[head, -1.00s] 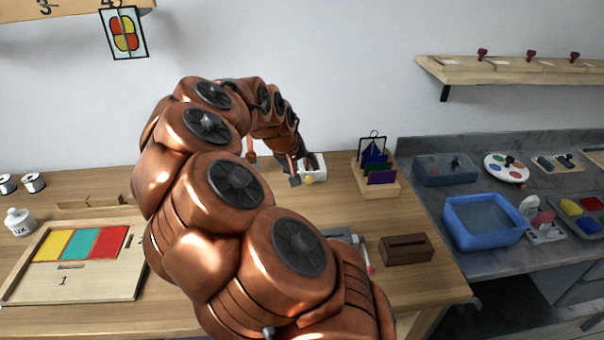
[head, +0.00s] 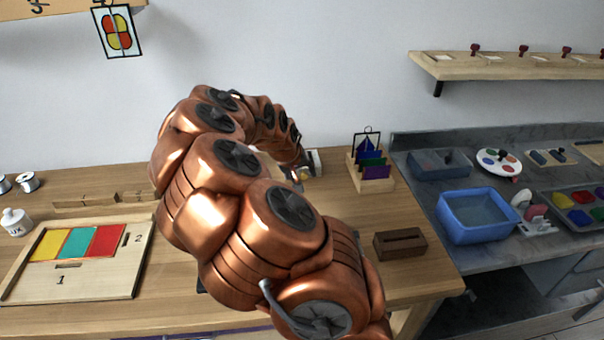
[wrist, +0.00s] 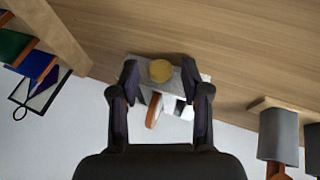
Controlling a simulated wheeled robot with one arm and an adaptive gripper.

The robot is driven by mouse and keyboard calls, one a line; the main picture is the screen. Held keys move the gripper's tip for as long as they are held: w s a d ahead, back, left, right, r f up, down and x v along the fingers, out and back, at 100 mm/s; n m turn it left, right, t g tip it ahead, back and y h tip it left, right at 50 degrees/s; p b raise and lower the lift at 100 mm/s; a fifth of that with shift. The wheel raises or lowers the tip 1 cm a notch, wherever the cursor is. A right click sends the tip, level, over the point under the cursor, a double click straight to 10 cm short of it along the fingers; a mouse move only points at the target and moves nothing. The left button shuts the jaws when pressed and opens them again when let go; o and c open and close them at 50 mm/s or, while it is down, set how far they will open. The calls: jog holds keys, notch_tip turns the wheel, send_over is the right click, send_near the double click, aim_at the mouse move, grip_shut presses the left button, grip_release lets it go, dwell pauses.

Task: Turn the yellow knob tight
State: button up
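The yellow knob (wrist: 161,70) is round and sits on a pale grey and white block (wrist: 178,104) in the wrist view. My gripper (wrist: 160,73) is open, with one dark finger on each side of the knob and a visible gap to each. An orange-brown part (wrist: 153,110) shows beside the block between the fingers. In the head view my arm covers much of the bench, and my gripper (head: 297,175) is small beside the white block (head: 315,160). The knob is hard to make out there. I cannot tell its height relative to the fingertips.
A wooden rack with coloured panels (head: 371,178) stands right of the block, and a brown slotted box (head: 400,244) lies nearer. A grey cylinder on an orange-brown base (wrist: 279,135) is at the right in the wrist view. A tray with coloured tiles (head: 78,262) lies left.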

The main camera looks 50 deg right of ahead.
grip_shut()
jog(key=shift+d+t+y, duration=0.1)
jog(key=shift+t+y, duration=0.3)
jog(key=shift+y, duration=0.2)
jog(key=shift+s+d+m+t+y+b, duration=0.2)
jog(key=shift+m+t+y+b, duration=0.3)
jog(key=shift+t+y+b, duration=0.5)
jog(key=shift+s+d+f+t+y+b, duration=0.1)
jog(key=shift+s+f+t+y+b, duration=0.1)
jog(key=shift+t+y+b, duration=0.6)
jog(key=shift+d+m+t+y+b, duration=0.15)
jog(key=shift+m+t+y+b, duration=0.25)
jog(key=shift+y+b, duration=0.4)
jog(key=shift+s+r+t+b, duration=0.1)
jog(key=shift+t+b, duration=0.2)
jog(key=shift+b, duration=0.05)
jog(key=shift+o, duration=0.8)
grip_release()
